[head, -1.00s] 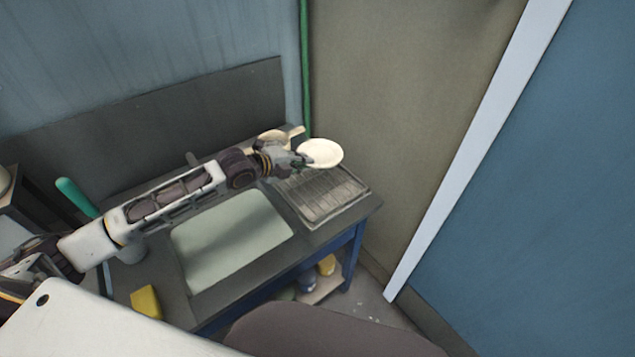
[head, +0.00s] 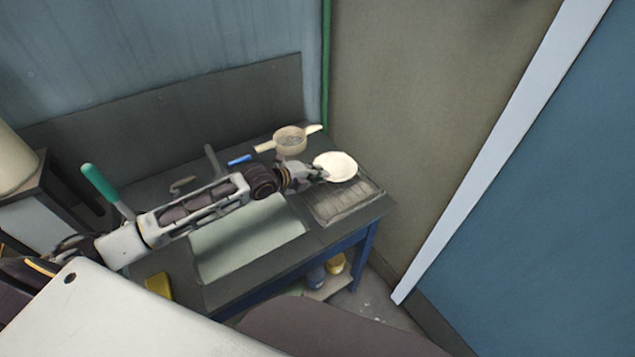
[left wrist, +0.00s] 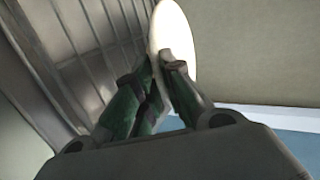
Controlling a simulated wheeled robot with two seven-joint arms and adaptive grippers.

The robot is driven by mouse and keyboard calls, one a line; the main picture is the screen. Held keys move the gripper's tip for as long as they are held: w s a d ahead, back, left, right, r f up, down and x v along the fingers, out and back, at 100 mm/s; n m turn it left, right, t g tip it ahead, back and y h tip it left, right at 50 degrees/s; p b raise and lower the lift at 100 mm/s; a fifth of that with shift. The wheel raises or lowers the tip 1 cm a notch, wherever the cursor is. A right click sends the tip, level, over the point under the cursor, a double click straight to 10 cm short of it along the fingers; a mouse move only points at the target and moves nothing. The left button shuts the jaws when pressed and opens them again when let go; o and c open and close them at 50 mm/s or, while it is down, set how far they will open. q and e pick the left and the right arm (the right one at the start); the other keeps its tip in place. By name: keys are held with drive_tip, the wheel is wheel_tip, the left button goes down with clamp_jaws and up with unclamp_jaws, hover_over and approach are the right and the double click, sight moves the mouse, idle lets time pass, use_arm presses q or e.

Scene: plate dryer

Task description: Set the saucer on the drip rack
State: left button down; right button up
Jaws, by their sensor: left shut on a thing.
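The cream saucer (head: 336,166) is held at its left edge by my left gripper (head: 314,174), which is shut on it. In the left wrist view the saucer (left wrist: 174,32) appears as a narrow oval between and beyond the fingers (left wrist: 157,72). The metal drip rack (head: 346,203) lies on the right end of the counter. The saucer overlaps the rack's far part in the head view and looks to be above it; the exact gap is hard to tell. The rack's ribs (left wrist: 85,45) show left of the fingers in the left wrist view. My right gripper is not seen.
A strainer with handles (head: 290,141) and a blue item (head: 240,159) lie behind my arm. A green-handled tool (head: 100,182) and a yellow sponge (head: 158,285) are left. A wall (head: 425,130) stands close right.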

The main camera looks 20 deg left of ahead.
sight(317, 190)
use_arm(q)
drive_tip(key=shift+f, duration=1.85)
drive_tip(key=c, duration=1.8)
unclamp_jaws()
drive_tip(key=shift+s+a+r+p, duration=0.1)
drive_tip(key=shift+s+a+p, duration=0.1)
drive_tip(key=shift+p, duration=0.15)
drive_tip(key=shift+p+v, duration=0.95)
drive_tip(key=shift+v, duration=0.2)
drive_tip(key=shift+p+v, duration=3.35)
drive_tip(key=shift+v, duration=1.2)
